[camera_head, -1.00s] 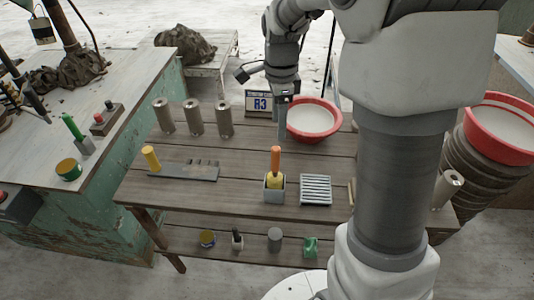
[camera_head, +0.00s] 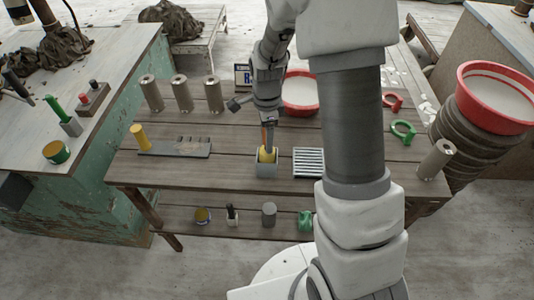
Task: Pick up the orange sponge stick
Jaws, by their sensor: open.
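The orange sponge stick (camera_head: 264,135) stands upright in a small grey holder (camera_head: 265,171) near the middle of the wooden table. Its yellow lower part (camera_head: 267,154) shows above the holder's rim, and most of the orange handle is hidden behind my gripper. My gripper (camera_head: 268,139) points down over the holder, with its fingers at the height of the handle. It is open. The fingers overlap the handle in this view, and I cannot tell whether they touch it.
A grey slatted rack (camera_head: 308,162) stands just right of the holder. A red-rimmed bowl (camera_head: 300,96) is behind it. A grey toothed tray (camera_head: 180,148) and a yellow cylinder (camera_head: 139,137) are to the left. Brown cylinders (camera_head: 183,94) stand at the back left.

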